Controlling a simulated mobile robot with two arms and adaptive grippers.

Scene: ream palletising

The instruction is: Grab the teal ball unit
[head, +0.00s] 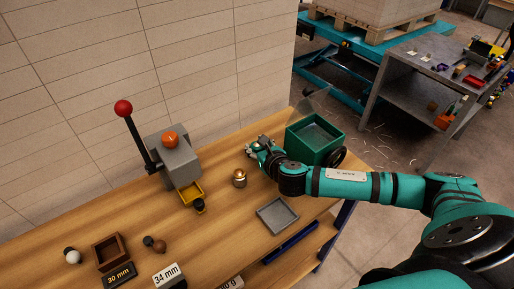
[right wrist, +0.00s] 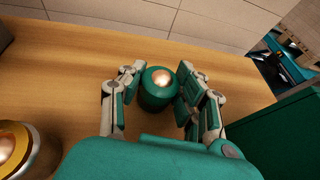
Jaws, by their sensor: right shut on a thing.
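The teal ball unit (right wrist: 158,97), a short teal cylinder with a shiny copper ball on top, stands upright between the fingers of my right gripper (right wrist: 157,78) in the right wrist view. The fingers are shut on its sides. In the head view my right gripper (head: 257,148) is low over the far part of the workbench, just left of the green crate. The unit is mostly hidden there by the gripper. Whether its base touches the bench I cannot tell. My left gripper is not in view.
A brass ball unit (head: 239,178) stands close to my right gripper. The green crate (head: 316,153) is immediately right. A grey tray (head: 277,216) lies nearer. Bare bench (head: 225,225) lies in between.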

